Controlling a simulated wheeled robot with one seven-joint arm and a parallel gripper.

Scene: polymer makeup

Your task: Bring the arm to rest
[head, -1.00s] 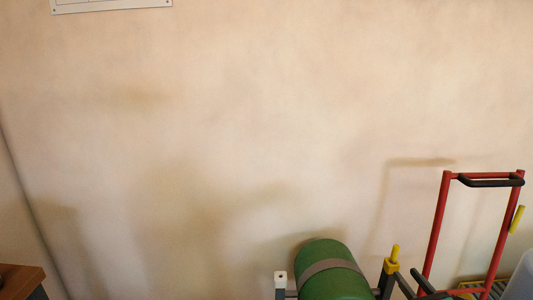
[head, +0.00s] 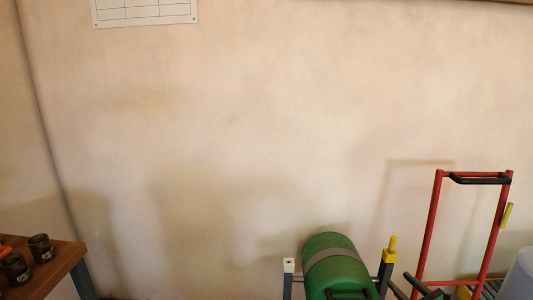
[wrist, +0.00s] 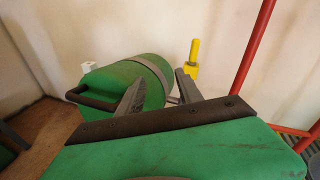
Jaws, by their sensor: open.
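My gripper (wrist: 159,80) shows in the wrist view. Its two grey fingers stand apart with nothing between them, so it is open and empty. Beyond the fingers is a green drum (wrist: 115,82) with a grey band and a black handle. I cannot tell how far the fingertips are from the drum. In the head view the drum (head: 328,257) lies at the bottom, right of the middle, in a frame. My arm and gripper do not show in the head view.
A red hand truck (head: 430,235) with a black handle stands right of the drum. A yellow-topped post (head: 390,250) is between them. A wooden table (head: 62,258) with dark cups (head: 40,248) is at lower left. A pale wall (head: 250,120) with a white chart (head: 145,10) stands behind.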

